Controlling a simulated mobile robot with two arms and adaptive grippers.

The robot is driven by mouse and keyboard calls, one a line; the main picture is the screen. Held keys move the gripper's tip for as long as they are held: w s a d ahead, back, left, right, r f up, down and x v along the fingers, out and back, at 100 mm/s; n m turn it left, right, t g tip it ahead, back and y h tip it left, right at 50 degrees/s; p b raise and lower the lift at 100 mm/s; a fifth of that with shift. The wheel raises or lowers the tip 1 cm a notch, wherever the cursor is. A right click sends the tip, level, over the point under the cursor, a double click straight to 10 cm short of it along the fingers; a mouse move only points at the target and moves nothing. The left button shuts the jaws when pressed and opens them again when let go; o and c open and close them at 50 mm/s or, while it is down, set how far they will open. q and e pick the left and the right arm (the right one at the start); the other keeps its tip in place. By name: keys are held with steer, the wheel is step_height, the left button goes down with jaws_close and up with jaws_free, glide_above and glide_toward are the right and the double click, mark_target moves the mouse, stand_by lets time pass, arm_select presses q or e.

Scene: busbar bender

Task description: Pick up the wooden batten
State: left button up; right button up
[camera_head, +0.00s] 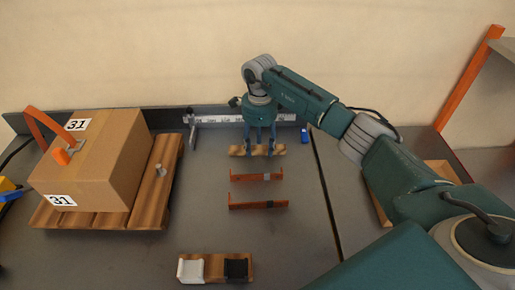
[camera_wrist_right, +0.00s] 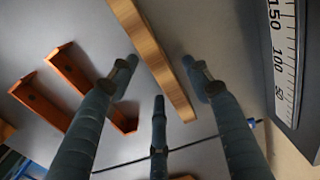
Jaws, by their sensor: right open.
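The wooden batten (camera_head: 279,150) lies on the grey table near the scale at the back. My right gripper (camera_head: 260,145) points down over it with its fingers spread. In the right wrist view the batten (camera_wrist_right: 152,50) runs diagonally between the open fingers (camera_wrist_right: 161,72). One finger is on the left, one on the right, and a third is below. No finger is clearly closed on the wood. In the head view the fingers hide the batten's middle. My left gripper is not in view.
Two copper-coloured bent bars (camera_head: 258,177) (camera_head: 258,206) lie in front of the batten. A scale rail (camera_head: 218,119) runs behind it. A cardboard box (camera_head: 98,155) sits on a wooden pallet (camera_head: 160,195) at left. A board with white and black holders (camera_head: 214,268) lies at the front.

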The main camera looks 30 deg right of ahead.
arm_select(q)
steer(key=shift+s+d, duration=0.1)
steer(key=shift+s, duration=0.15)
arm_select(e)
steer(key=c, duration=0.3)
jaws_close()
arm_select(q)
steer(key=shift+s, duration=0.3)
